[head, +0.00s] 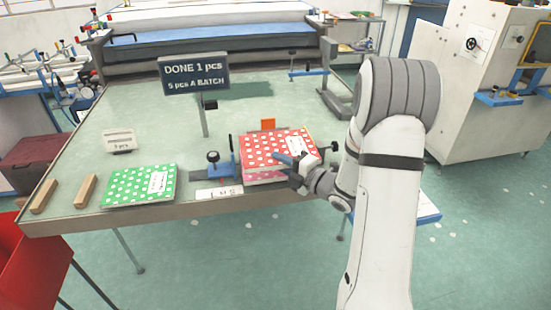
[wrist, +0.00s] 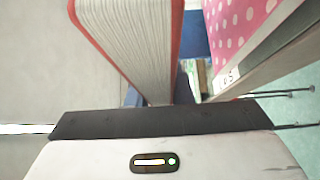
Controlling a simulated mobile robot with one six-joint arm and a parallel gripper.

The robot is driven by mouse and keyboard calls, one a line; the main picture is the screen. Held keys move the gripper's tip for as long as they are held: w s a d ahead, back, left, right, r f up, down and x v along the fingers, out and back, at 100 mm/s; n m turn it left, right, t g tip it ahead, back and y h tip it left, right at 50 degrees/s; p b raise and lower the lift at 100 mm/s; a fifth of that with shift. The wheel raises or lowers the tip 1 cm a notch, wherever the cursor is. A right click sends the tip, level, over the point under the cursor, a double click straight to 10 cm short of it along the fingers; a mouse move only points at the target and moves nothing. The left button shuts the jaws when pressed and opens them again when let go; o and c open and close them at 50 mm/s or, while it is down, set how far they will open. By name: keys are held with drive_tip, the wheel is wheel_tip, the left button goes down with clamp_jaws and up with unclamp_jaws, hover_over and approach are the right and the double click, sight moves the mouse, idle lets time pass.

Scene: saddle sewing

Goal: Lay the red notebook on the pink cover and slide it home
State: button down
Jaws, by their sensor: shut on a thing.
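The red notebook with white dots (head: 278,146) lies roughly level above the pink cover (head: 264,179) at the table's front edge. My gripper (head: 292,165) is shut on the red notebook's near right side; the fingertips are partly hidden. In the wrist view the notebook's page block (wrist: 140,45) with red cover edges runs up from the dark gripper body. The pink dotted cover (wrist: 238,28) shows to its right, with a gap between them there. Whether the notebook touches the cover elsewhere I cannot tell.
A blue clamp (head: 222,168) stands just left of the stack, and an orange tab (head: 268,124) behind it. A green dotted notebook (head: 140,186) and two wooden blocks (head: 85,190) lie further left. A sign (head: 195,75) reads "DONE 1 pcs". The table's middle (head: 165,130) is clear.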

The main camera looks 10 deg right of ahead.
drive_tip(key=shift+a, duration=0.15)
drive_tip(key=shift+b, duration=0.6)
drive_tip(key=shift+s+f+b, duration=0.1)
drive_tip(key=shift+f+b, duration=0.1)
drive_tip(key=shift+b, duration=0.2)
wheel_tip(320, 180, down, 7)
drive_tip(key=b, duration=0.8)
drive_tip(key=shift+b, duration=0.35)
drive_tip(key=shift+f+b, duration=0.25)
drive_tip(key=shift+b, duration=0.25)
drive_tip(key=c, duration=1.2)
unclamp_jaws()
drive_tip(key=shift+f+b, duration=0.2)
drive_tip(key=shift+b, duration=0.45)
drive_tip(key=shift+s, duration=0.1)
